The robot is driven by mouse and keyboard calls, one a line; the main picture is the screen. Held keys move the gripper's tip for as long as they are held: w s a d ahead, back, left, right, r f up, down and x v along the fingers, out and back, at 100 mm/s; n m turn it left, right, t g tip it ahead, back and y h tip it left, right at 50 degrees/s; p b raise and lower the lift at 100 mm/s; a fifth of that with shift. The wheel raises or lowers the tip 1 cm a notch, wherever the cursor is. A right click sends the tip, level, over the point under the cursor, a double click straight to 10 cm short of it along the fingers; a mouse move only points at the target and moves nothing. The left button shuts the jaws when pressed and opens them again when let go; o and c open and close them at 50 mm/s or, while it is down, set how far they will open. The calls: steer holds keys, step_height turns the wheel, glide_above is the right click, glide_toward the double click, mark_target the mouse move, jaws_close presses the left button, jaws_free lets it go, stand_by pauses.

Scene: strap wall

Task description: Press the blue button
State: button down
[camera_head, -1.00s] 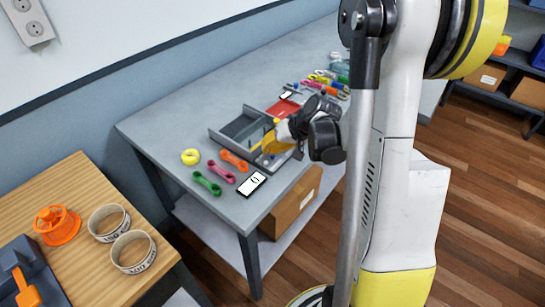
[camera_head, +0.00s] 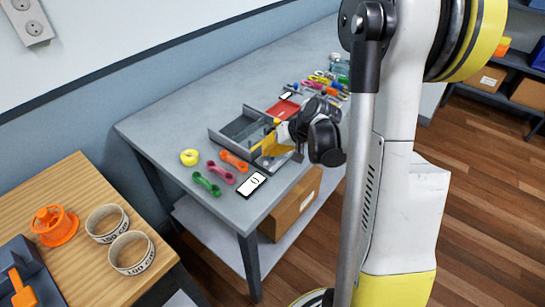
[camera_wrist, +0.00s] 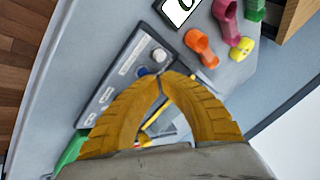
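The blue button (camera_wrist: 142,71) is a small round spot on a dark grey panel (camera_wrist: 113,88) with white labels, seen in the wrist view. A white round knob or button (camera_wrist: 159,55) sits beside it on the same panel. My gripper (camera_wrist: 164,76) has yellow fingers with their tips together and nothing seen between them. The tips appear just right of the blue button, and I cannot tell whether they touch the panel. In the head view my gripper (camera_head: 257,149) is over the grey tray-like unit, and the blue button cannot be made out there.
A phone (camera_head: 251,184), an orange spoon-like piece (camera_head: 233,161), a pink one (camera_head: 221,172), a green one (camera_head: 206,184) and a yellow ring (camera_head: 189,157) lie near the table's left end. A red tray (camera_head: 283,108) and several coloured tools lie farther back.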

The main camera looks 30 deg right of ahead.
stand_by(0.5)
steer(key=shift+r+p, duration=0.5)
steer(key=shift+r, duration=0.25)
steer(key=shift+r+p, duration=1.85)
steer(key=shift+r, duration=0.65)
